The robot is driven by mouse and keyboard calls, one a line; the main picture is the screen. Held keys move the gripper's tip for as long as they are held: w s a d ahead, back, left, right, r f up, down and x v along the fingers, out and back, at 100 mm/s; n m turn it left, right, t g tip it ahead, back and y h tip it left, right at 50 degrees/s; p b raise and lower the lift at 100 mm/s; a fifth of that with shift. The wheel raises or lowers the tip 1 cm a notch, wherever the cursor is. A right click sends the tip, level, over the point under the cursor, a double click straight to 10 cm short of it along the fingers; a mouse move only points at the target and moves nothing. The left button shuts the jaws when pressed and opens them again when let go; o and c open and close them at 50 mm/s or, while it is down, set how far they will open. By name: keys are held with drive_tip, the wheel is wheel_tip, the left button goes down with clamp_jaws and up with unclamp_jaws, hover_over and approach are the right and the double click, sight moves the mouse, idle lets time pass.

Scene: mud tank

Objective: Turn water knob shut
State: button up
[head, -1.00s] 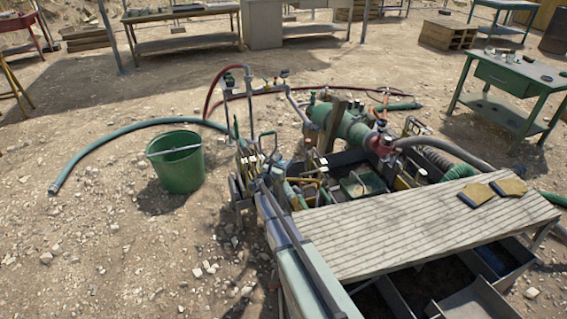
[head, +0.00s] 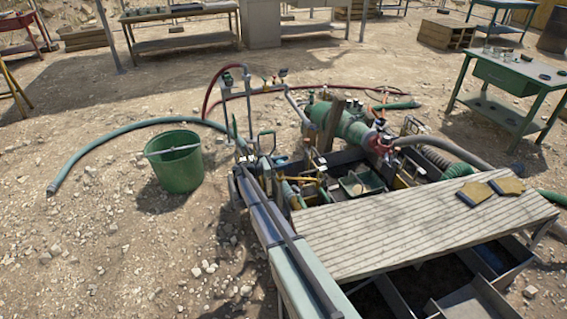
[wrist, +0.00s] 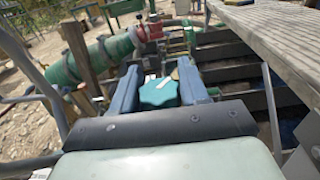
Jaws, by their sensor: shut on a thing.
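A teal lobed knob (wrist: 157,94) sits in the middle of the wrist view. My gripper (wrist: 160,76) has one blue-grey finger on each side of it and is shut on it. The knob's sides are hidden by the fingers, and its stem is out of sight below. In the head view a small blue-teal spot (head: 281,160) shows among the valves at the tank's near left corner. It looks like the same knob, but it is too small to be sure. I cannot clearly make out the fingers there.
Pipes and a green pump (head: 345,127) crowd behind the valves. A slatted board (head: 410,235) covers the tank's front right, with two yellow-topped pads (head: 508,186) on it. A green bucket (head: 178,172) stands on the gravel at left. The ground beyond it is mostly clear.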

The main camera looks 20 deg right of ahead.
drive_tip(key=shift+s+m+g+y, duration=0.15)
drive_tip(key=shift+m+g+y, duration=0.15)
drive_tip(key=shift+m+g, duration=1.05)
drive_tip(key=shift+s+m+g+y, duration=0.25)
drive_tip(key=shift+m+g, duration=0.5)
drive_tip(key=shift+g, duration=1.1)
drive_tip(key=o, duration=1)
drive_tip(key=shift+c, duration=0.2)
drive_tip(key=shift+a, duration=0.1)
drive_tip(key=v, duration=0.7)
drive_tip(key=shift+w+a, duration=0.2)
